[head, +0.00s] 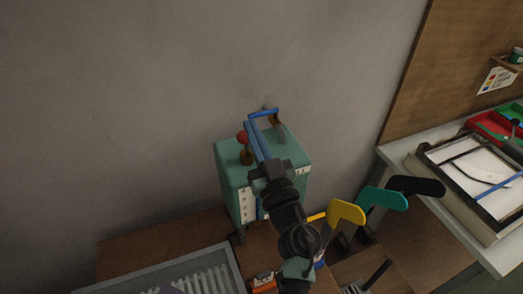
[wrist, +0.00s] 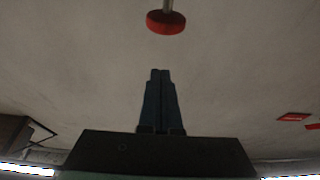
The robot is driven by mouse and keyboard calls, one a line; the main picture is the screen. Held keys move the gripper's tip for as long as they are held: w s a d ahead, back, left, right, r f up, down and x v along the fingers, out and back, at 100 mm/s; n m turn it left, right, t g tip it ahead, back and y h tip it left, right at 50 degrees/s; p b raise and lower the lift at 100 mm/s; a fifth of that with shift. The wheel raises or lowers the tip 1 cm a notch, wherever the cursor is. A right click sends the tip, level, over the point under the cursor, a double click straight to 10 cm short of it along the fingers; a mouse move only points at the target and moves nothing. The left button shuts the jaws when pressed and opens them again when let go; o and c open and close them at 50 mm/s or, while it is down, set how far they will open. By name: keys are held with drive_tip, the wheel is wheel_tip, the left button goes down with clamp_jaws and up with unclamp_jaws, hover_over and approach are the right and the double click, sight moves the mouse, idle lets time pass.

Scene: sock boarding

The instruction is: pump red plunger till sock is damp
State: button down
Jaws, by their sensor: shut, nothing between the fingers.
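The red plunger knob (head: 242,137) stands on top of a green box-shaped unit (head: 228,165) against the wall in the head view. My gripper (head: 252,124) reaches over this unit, its blue fingers just right of the knob. In the wrist view my gripper (wrist: 160,72) is shut with its fingers together and nothing between them. A red disc on a grey rod (wrist: 166,22) lies beyond the fingertips there, apart from them. Yellow (head: 347,212), teal (head: 383,199) and black (head: 416,187) sock-shaped pieces stand right of the unit. I cannot tell whether any sock is damp.
A grey-framed tray with white ribs (head: 208,268) is at the lower left. A pale bench (head: 398,162) at the right bears a framed screen (head: 449,169) and a red tray (head: 487,122). The grey wall (head: 120,90) is close behind the green unit.

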sight(246, 144)
drive_tip(key=shift+w+a+f+b, duration=0.2)
drive_tip(key=shift+w+f+b, duration=0.25)
drive_tip(key=shift+f, duration=0.4)
drive_tip(key=shift+w+a+f+b, duration=0.15)
drive_tip(key=shift+w+f+b, duration=0.2)
drive_tip(key=shift+w+f, duration=0.35)
drive_tip(key=shift+s+f, duration=0.15)
wheel_tip(246, 144, down, 4)
drive_tip(key=shift+r+b, duration=0.15)
drive_tip(key=shift+b, duration=1.05)
